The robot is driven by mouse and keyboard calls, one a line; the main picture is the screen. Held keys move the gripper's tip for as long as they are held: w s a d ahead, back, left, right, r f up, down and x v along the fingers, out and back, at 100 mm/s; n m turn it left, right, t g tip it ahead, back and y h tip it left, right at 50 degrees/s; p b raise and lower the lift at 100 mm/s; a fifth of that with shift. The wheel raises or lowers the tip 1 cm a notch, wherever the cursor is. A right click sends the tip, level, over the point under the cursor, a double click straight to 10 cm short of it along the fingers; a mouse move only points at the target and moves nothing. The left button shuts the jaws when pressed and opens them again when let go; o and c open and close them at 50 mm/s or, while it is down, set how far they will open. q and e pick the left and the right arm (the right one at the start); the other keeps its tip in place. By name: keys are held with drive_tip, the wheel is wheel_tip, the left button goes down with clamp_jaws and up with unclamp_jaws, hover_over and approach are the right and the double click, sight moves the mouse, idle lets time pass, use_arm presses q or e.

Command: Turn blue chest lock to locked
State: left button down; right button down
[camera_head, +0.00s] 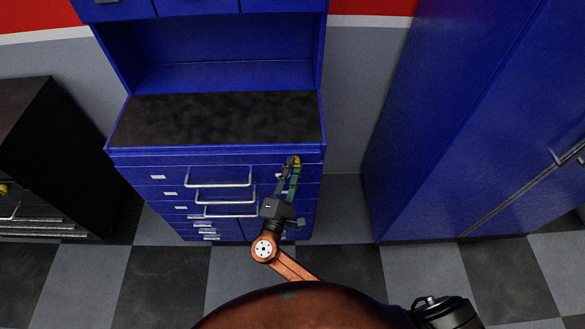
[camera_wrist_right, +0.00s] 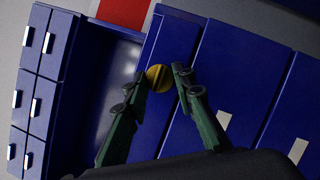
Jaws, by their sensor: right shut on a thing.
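The blue chest (camera_head: 230,160) stands ahead with a dark worktop and drawers with silver handles. Its lock is a round gold piece (camera_wrist_right: 157,77) on the blue front, also visible in the head view (camera_head: 297,161) near the chest's upper right corner. My right gripper (camera_head: 291,166) reaches up to the lock. In the right wrist view its green fingers (camera_wrist_right: 161,80) are on either side of the gold lock, shut on it. The fingertips partly cover the lock, and I cannot tell whether it is at locked. My left gripper is not in view.
A tall blue cabinet (camera_head: 460,120) stands on the right, with grey wall between it and the chest. A black cabinet (camera_head: 50,150) stands on the left. Checkered floor (camera_head: 160,280) lies in front. The worktop (camera_head: 215,118) is bare.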

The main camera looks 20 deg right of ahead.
drive_tip(key=c, duration=1.6)
unclamp_jaws()
drive_tip(key=v, duration=1.2)
